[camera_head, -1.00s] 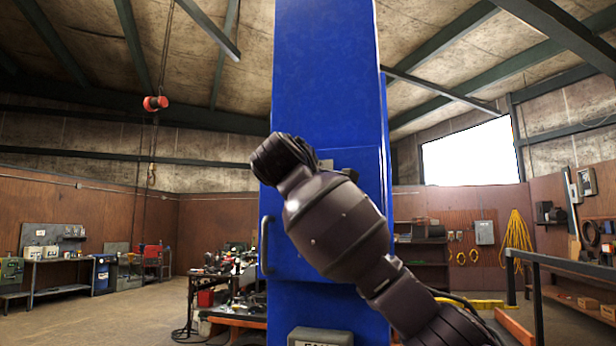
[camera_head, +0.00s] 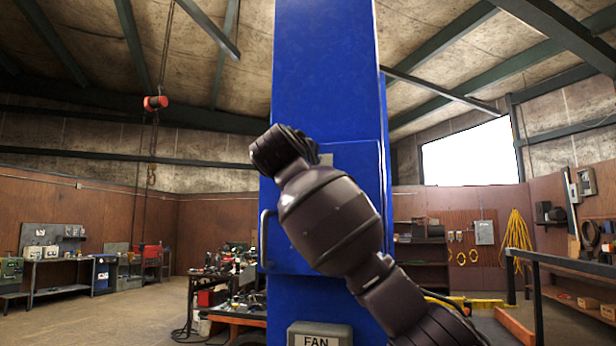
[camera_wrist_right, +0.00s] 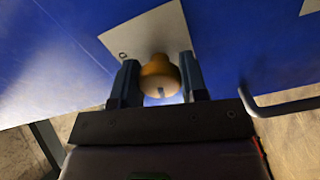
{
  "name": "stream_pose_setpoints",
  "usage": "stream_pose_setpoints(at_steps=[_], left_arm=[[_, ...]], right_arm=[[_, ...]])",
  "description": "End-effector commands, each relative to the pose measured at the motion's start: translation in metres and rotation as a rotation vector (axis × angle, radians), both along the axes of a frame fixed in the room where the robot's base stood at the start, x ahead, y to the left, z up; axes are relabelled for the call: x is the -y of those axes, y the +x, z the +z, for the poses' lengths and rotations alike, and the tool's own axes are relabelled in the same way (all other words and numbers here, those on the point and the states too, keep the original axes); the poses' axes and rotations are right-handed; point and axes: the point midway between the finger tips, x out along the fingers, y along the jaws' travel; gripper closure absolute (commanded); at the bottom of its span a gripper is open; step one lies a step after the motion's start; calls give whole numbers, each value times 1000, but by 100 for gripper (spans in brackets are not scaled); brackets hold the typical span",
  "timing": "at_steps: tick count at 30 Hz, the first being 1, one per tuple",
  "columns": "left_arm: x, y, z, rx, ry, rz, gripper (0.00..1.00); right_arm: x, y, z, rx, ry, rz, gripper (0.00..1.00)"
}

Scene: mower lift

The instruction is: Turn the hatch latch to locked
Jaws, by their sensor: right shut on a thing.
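The hatch is a blue panel (camera_head: 362,165) on the front of a tall blue cabinet (camera_head: 325,70), with a bar handle (camera_head: 264,240) at its left edge. In the right wrist view, the orange-brown latch knob (camera_wrist_right: 159,75) stands out from a pale plate (camera_wrist_right: 146,30) on the blue surface. My right gripper (camera_wrist_right: 159,80) has one finger on each side of the knob and is shut on it. In the head view, my right arm hides the latch. How far the latch is turned cannot be told. My left gripper is not in view.
A grey box labelled FAN (camera_head: 320,335) sits low on the cabinet. The hatch handle also shows at the right of the wrist view (camera_wrist_right: 285,107). A cluttered bench (camera_head: 225,295) is behind at left, and a dark railing (camera_head: 540,280) is at right.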

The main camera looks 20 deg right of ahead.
Motion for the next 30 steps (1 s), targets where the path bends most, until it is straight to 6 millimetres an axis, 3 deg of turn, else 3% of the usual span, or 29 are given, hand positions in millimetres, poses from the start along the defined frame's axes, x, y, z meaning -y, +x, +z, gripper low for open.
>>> stream_pose_setpoints(at_steps=[13,30], left_arm=[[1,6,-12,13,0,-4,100],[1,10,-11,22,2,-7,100]], right_arm=[[-2,0,-2,234,351,2,84],[-1,0,-1,535,797,1,84]])
